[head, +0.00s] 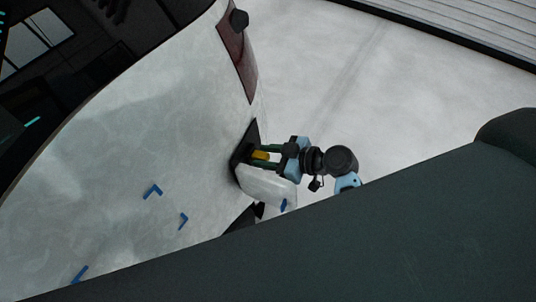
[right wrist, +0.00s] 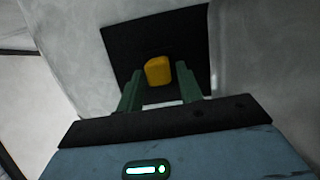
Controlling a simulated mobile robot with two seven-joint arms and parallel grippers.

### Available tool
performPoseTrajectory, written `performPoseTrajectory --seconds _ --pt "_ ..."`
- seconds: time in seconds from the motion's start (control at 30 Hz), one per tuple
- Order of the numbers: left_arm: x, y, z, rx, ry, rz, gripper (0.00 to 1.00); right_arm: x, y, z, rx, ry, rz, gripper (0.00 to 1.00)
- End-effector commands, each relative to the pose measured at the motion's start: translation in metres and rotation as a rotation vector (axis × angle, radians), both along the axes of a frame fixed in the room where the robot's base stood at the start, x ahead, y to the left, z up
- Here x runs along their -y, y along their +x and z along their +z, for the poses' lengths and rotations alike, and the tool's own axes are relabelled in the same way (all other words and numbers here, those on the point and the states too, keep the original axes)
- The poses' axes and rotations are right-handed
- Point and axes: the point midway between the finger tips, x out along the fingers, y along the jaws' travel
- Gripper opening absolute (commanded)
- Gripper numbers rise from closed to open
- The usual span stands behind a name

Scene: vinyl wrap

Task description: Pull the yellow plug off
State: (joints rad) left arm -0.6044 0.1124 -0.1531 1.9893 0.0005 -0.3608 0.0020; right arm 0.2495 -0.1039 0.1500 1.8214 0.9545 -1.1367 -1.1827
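The yellow plug (right wrist: 158,71) sits in a dark square recess (right wrist: 125,42) in the pale car body panel. In the head view the plug (head: 260,155) shows as a small yellow patch in the dark opening. My right gripper (right wrist: 158,88) has its two green fingers open, one on each side of the plug and a little below it in the right wrist view. Gaps show between the plug and both fingers. In the head view the right gripper (head: 264,155) reaches into the recess from the right. My left gripper is not in view.
A white flap (head: 266,186) stands just below the opening, close to my right gripper. The car body (head: 130,130) with blue corner marks fills the left, with a dark red tail light (head: 238,55) above the recess. Pale floor (head: 420,80) is clear on the right.

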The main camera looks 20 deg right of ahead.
Motion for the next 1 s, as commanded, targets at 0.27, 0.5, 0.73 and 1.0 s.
performPoseTrajectory --seconds 0.27,0.5,0.73,1.0 --pt "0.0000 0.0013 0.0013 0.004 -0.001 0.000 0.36 0.0003 -0.0001 0.0000 0.000 0.000 0.000 0.22" --pt "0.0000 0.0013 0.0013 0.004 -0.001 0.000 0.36 0.0004 -0.0002 0.0000 0.000 0.000 0.000 0.00" --pt "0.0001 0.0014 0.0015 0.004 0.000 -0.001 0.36 0.0017 -0.0012 0.0000 0.000 -0.001 -0.001 0.00" --pt "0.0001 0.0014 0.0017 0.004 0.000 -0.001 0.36 0.0041 -0.0035 0.0004 0.000 -0.002 -0.001 0.00"
